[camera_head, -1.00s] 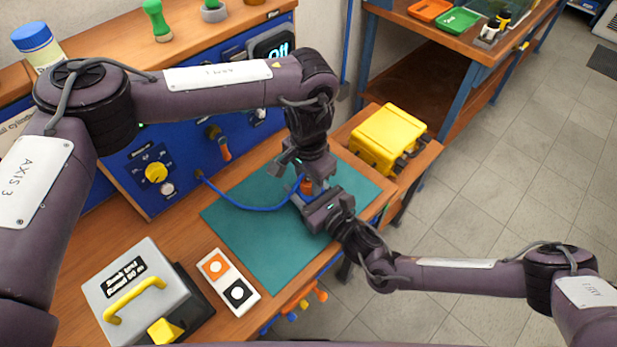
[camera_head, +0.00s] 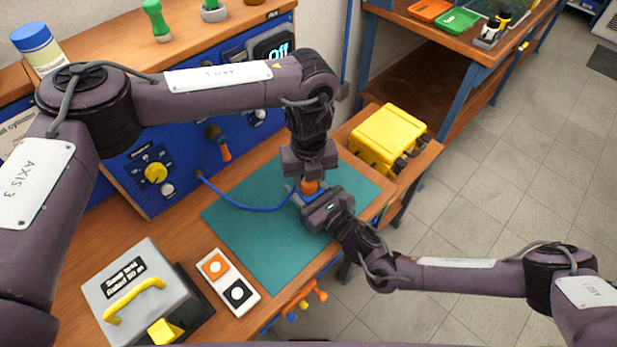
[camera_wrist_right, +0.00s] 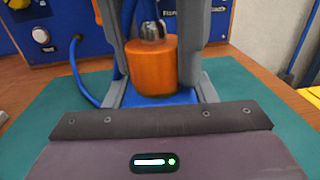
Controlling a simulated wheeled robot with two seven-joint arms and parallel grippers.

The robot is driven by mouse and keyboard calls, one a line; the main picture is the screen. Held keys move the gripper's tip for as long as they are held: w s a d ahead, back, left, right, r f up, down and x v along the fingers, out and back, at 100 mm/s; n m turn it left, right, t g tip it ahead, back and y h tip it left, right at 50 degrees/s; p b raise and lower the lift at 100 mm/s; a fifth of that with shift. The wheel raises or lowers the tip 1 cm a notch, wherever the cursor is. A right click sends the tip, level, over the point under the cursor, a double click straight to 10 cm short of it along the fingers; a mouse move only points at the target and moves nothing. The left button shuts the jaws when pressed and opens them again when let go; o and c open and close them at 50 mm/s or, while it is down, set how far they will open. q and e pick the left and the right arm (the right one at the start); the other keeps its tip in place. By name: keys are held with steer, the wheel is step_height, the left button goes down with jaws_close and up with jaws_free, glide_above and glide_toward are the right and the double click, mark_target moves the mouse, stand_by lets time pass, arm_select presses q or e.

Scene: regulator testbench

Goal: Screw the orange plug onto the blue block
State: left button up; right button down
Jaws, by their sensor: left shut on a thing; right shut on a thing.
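The orange plug (camera_head: 310,186) stands upright between the two hands over the teal mat. It shows larger in the right wrist view (camera_wrist_right: 153,68), with a metal fitting at its top. My left gripper (camera_head: 308,178) reaches down from above and is shut on the plug. The blue block (camera_wrist_right: 158,98) lies directly under the plug, and they appear to touch; its thread is hidden. My right gripper (camera_head: 302,201) comes in from the right and is shut on the block, which is mostly hidden in the head view. Whether the plug is fully seated, I cannot tell.
A blue hose (camera_head: 240,206) runs from the blue panel (camera_head: 185,165) to the block area. The teal mat (camera_head: 265,250) is otherwise clear. A yellow case (camera_head: 388,138) stands right, a grey box with yellow handle (camera_head: 135,290) and a button plate (camera_head: 227,283) front left.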

arm_select(q)
steer(key=m, duration=0.4)
steer(key=shift+m, duration=0.3)
steer(key=o, duration=1.2)
steer(key=shift+c, duration=0.2)
steer(key=shift+d+r, duration=0.1)
step_height(320, 180, up, 12)
arm_select(e)
steer(key=c, duration=0.5)
jaws_free()
arm_select(q)
steer(key=shift+f+b, duration=0.4)
steer(key=shift+f, duration=0.1)
arm_select(e)
steer(key=shift+v, duration=3.9)
